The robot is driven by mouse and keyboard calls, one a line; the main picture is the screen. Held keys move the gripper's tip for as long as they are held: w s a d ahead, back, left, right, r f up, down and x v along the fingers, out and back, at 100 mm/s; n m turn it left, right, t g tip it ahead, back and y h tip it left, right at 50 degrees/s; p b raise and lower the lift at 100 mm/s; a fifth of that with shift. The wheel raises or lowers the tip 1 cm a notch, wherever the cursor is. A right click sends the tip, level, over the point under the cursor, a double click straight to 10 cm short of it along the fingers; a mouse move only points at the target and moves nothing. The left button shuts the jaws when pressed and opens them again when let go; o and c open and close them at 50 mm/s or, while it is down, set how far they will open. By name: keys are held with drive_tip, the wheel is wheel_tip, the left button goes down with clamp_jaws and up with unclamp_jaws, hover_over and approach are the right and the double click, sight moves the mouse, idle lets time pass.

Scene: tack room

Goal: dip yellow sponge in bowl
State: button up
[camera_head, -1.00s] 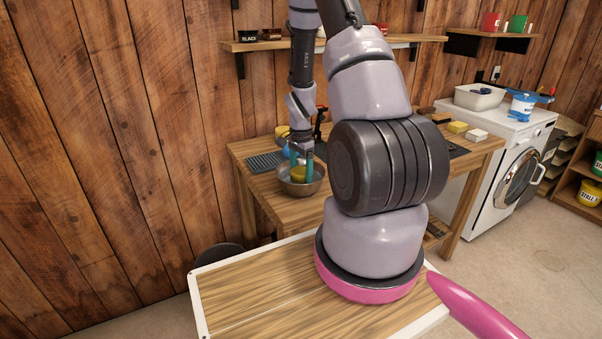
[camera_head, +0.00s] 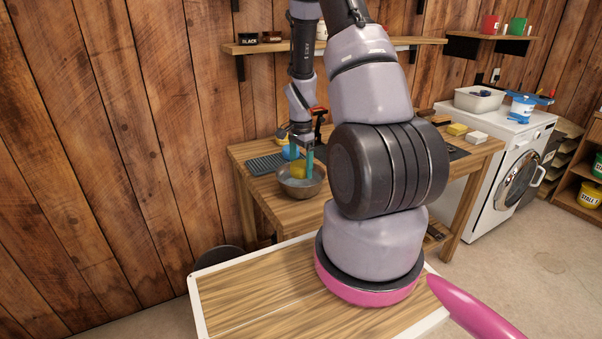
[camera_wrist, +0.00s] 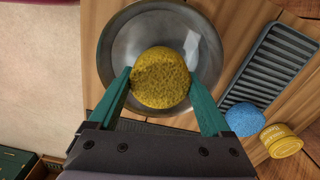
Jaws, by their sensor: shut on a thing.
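The round yellow sponge (camera_wrist: 161,78) is between the two green fingers of my gripper (camera_wrist: 160,84), which is shut on it. In the wrist view the sponge lies over the metal bowl (camera_wrist: 118,45), toward the finger side of its opening. The bowl (camera_head: 302,192) stands near the front left corner of the wooden table in the head view. There the sponge (camera_head: 299,172) shows at about rim height, and my gripper (camera_head: 299,166) points down over the bowl. Whether the sponge touches the bowl's bottom cannot be told.
A dark ribbed tray (camera_wrist: 275,68), a blue sponge (camera_wrist: 243,119) and a yellow tin (camera_wrist: 281,141) lie beside the bowl. A washing machine (camera_head: 490,160) stands to the right.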

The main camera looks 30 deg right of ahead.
drive_tip(key=shift+r, duration=4.85)
